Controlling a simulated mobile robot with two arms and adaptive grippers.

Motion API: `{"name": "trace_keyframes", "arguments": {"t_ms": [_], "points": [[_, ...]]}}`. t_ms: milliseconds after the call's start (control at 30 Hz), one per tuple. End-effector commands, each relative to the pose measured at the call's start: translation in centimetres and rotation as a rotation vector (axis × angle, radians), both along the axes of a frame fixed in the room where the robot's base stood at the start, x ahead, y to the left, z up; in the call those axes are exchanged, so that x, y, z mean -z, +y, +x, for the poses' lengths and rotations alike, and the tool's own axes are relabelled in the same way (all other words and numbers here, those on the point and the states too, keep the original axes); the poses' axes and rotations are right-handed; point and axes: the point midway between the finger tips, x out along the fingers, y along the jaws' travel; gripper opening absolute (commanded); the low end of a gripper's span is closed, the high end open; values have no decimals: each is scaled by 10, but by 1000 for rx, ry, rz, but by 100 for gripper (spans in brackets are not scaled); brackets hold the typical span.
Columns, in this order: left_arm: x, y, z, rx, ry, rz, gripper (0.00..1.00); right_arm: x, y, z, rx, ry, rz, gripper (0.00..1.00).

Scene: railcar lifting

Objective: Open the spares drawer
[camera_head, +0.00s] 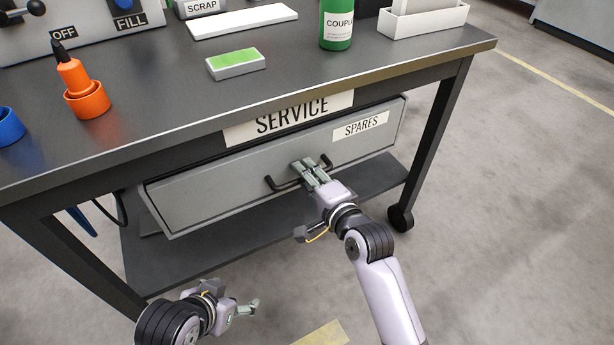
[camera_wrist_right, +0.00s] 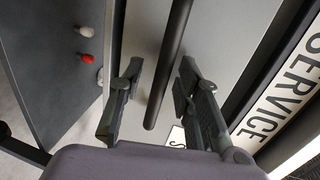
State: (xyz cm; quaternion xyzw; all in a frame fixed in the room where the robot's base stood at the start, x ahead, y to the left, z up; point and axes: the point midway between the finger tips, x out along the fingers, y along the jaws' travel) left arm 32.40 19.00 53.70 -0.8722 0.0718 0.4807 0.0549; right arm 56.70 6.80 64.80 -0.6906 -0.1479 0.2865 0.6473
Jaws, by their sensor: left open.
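The spares drawer (camera_head: 215,195) is a grey drawer with a SPARES label (camera_head: 361,127), under the bench top. Its front looks close to the bench frame; I cannot tell whether it stands out slightly. Its dark bar handle (camera_head: 283,187) also shows in the right wrist view (camera_wrist_right: 172,55). My right gripper (camera_head: 308,167) is at the middle of the handle. In the right wrist view its fingers (camera_wrist_right: 160,92) are open on both sides of the bar, with gaps visible. My left gripper (camera_head: 248,307) is open and empty, low over the floor in front of the bench.
The dark bench top (camera_head: 150,140) carries an orange bottle in a holder (camera_head: 85,95), a green-topped block (camera_head: 235,63), a green bottle (camera_head: 337,25) and a white tray (camera_head: 425,20). A lower shelf (camera_head: 250,235) lies under the drawer. Floor in front is clear.

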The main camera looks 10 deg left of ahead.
Motion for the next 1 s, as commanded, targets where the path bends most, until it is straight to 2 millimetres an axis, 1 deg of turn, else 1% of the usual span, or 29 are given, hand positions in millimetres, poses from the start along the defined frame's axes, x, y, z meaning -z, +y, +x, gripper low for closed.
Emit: {"name": "trace_keyframes", "arguments": {"t_ms": [33,467,1000], "points": [[0,0,0,0,0,0,68,0,0,0,0,0,0,28],[0,0,0,0,0,0,68,0,0,0,0,1,-1,0],[0,0,0,0,1,0,68,1,0,0,0,2,-1,0]]}}
